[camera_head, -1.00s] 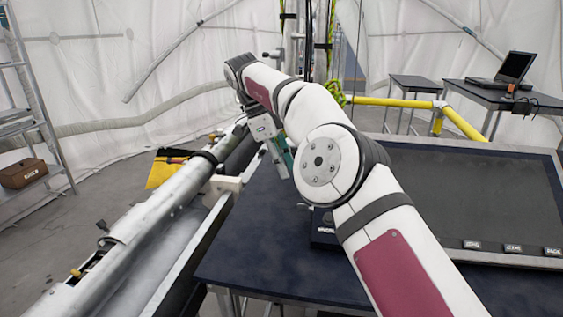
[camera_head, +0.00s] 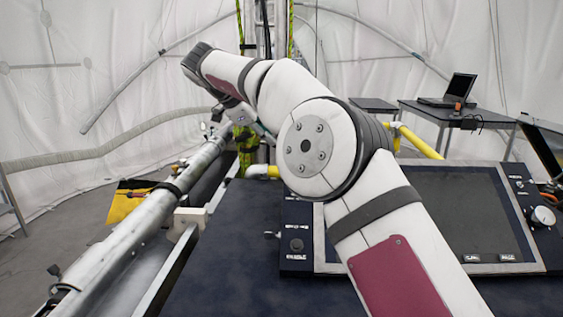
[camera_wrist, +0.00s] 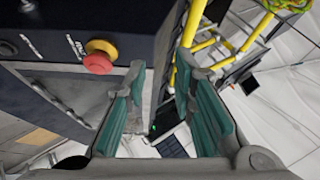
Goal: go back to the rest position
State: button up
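My gripper (camera_wrist: 160,68) is open in the wrist view, with its two green-padded fingers well apart and nothing between them. In the head view my arm stretches forward from the lower right, and the gripper end is mostly hidden behind its wrist links. It hangs above the far end of a long metal tube (camera_head: 148,228), clear of the dark table (camera_head: 228,262). In the wrist view a red button with a yellow collar (camera_wrist: 97,60) on a dark box lies to the left of the fingers, apart from them.
A control panel with a dark screen (camera_head: 470,215) sits on the table to the right, partly behind my arm. Yellow rails (camera_head: 415,142) and a laptop (camera_head: 458,88) on a back table stand farther off. A yellow bag (camera_head: 126,203) lies left of the tube.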

jog(key=w+d+r+n+t, duration=0.15)
jog(key=r+t, duration=0.35)
jog(key=r, duration=0.6)
jog(key=w+d+r+n+t, duration=0.15)
jog(key=r+t, duration=0.35)
jog(key=r, duration=0.7)
jog(key=s+r+n+t+y, duration=0.3)
jog(key=s+r+n+y, duration=0.3)
jog(key=s+n+y, duration=0.4)
jog(key=s+d+f+n+g+h, duration=0.1)
jog(key=s+d+f+g, duration=0.4)
jog(key=s+f, duration=0.7)
jog(key=s+d+f+n+g+h+p, duration=0.1)
jog(key=s+d+f+n+g, duration=0.2)
jog(key=s+d+f, duration=0.6)
jog(key=s+d+f+n+g+h, duration=0.1)
jog(key=s+d+f+g, duration=0.6)
jog(key=s+f, duration=0.9)
jog(key=s+n, duration=0.1)
jog(key=s, duration=0.2)
jog(key=shift+s+d+f+h, duration=0.4)
